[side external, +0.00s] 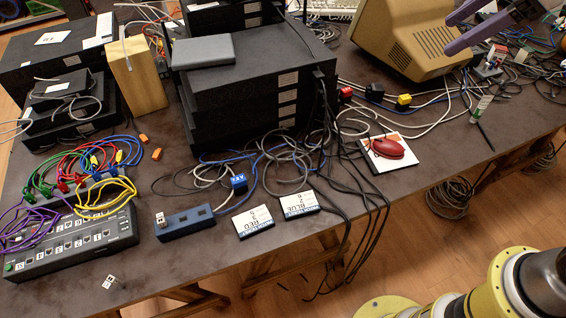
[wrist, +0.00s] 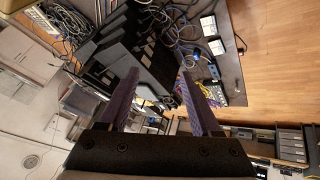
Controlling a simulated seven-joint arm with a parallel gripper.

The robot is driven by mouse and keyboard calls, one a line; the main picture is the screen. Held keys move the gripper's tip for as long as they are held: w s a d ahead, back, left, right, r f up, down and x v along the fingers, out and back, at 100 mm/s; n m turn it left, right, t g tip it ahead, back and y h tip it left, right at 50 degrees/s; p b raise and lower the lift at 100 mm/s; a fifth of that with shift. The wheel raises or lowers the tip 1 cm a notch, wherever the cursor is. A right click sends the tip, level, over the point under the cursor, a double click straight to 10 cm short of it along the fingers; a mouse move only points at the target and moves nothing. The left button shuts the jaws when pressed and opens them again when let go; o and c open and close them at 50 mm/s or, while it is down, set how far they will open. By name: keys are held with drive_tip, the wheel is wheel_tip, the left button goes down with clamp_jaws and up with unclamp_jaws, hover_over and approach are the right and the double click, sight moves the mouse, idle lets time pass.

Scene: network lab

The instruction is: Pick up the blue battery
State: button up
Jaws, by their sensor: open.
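A flat white-faced block labelled BLUE (side external: 291,204) lies near the table's front edge, right of a similar block labelled RED (side external: 252,221). The BLUE block also appears near the top of the wrist view (wrist: 208,25), with the RED one (wrist: 216,46) below it. My gripper (side external: 450,34) has purple fingers, open and empty, at the upper right by the beige monitor, far from these things. The wrist view shows both fingers (wrist: 160,76) apart.
Stacked black boxes (side external: 250,90) stand behind the blocks. Loose cables (side external: 290,165) run around them and over the edge. A blue slotted holder (side external: 185,224) and a port box (side external: 70,245) are at left. A red mouse (side external: 387,148) lies on a pad at right.

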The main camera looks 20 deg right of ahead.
drive_tip(key=w+a+n, duration=0.2)
drive_tip(key=w+a, duration=0.3)
drive_tip(key=w, duration=0.2)
drive_tip(key=n+g+y, duration=0.1)
drive_tip(key=n+g, duration=0.5)
hover_over(239, 178)
drive_tip(key=d, duration=0.5)
wheel_tip(239, 178, down, 29)
drive_tip(key=x, duration=0.7)
drive_tip(key=shift+a, duration=0.2)
drive_tip(key=shift+y, duration=0.3)
drive_tip(key=shift+x, duration=3.15)
drive_tip(key=shift+s+r, duration=0.1)
drive_tip(key=shift+s, duration=0.05)
clamp_jaws()
